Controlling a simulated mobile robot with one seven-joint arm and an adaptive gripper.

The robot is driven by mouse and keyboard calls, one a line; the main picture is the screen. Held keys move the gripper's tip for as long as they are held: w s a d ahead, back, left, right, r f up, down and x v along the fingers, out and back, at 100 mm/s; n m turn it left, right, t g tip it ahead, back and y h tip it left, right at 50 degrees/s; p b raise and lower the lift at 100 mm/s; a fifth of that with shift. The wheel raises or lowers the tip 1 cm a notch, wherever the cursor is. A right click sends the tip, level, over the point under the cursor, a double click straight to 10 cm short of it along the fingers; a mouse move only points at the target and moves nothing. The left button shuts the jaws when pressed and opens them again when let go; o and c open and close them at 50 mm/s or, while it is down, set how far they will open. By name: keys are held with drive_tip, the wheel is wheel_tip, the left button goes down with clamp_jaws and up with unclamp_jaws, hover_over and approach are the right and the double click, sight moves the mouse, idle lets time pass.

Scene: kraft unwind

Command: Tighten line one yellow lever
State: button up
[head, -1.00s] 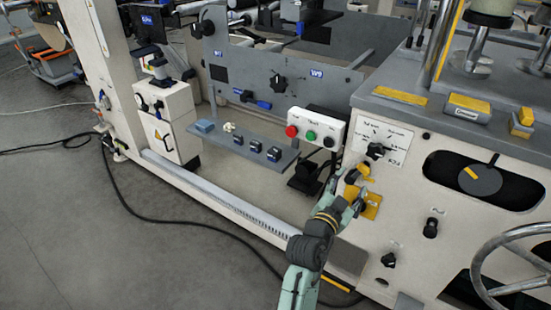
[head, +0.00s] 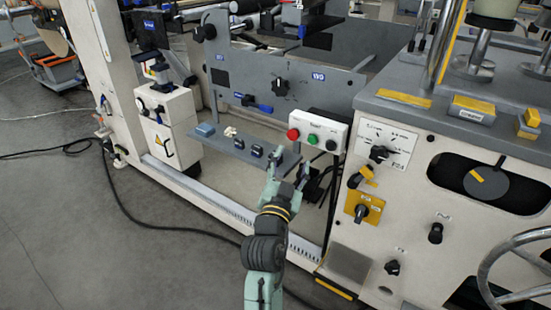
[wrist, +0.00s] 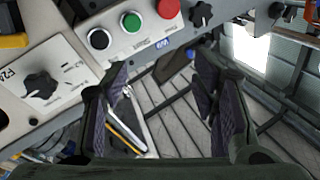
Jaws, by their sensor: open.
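A small yellow lever (head: 366,171) sticks out from the cream cabinet front in the head view, below a white dial plate. Below it is a yellow plate (head: 374,214) with a dark rotary knob. I cannot tell which is line one's lever; no readable line label shows. My gripper (head: 287,178) is open and empty, left of both and apart from them, in front of the small grey shelf. In the wrist view my gripper (wrist: 160,88) has its dark pads spread, with only floor and machine parts beyond. A yellow part shows at that view's top left, cut off.
A button box (head: 318,133) with red, green and black buttons stands just behind my gripper. The shelf (head: 230,149) holds small blue and dark items. A handwheel (head: 512,270) juts out at the lower right. A black cable (head: 150,225) lies across the floor.

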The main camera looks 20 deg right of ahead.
sight(360, 177)
drive_tip(key=shift+n+t+y, duration=0.5)
drive_tip(key=shift+t+y, duration=0.2)
drive_tip(key=shift+w+a+r, duration=0.2)
drive_tip(key=shift+a+r, duration=0.15)
drive_tip(key=shift+a, duration=0.25)
drive_tip(key=shift+w+a+r, duration=0.2)
drive_tip(key=shift+a+r, duration=0.1)
drive_tip(key=shift+a, duration=0.3)
drive_tip(key=shift+w+a+r, duration=0.2)
drive_tip(key=shift+a+r, duration=0.15)
drive_tip(key=shift+a, duration=0.25)
